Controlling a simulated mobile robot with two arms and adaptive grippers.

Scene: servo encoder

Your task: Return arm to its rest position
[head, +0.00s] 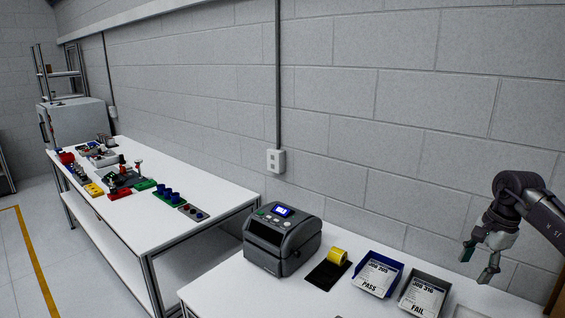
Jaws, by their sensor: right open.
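My right arm comes in from the right edge. Its gripper (478,262) hangs open and empty above the right part of the near white table, up and to the right of the FAIL tray (424,293). The gripper is apart from the trays and the table. My left gripper does not show.
The near white table (222,291) holds a dark label printer (283,238), a yellow roll (337,256) on a black pad (325,275), and a blue PASS tray (376,273). A second white table (216,190) at left holds several small parts. A block wall (400,110) stands behind.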

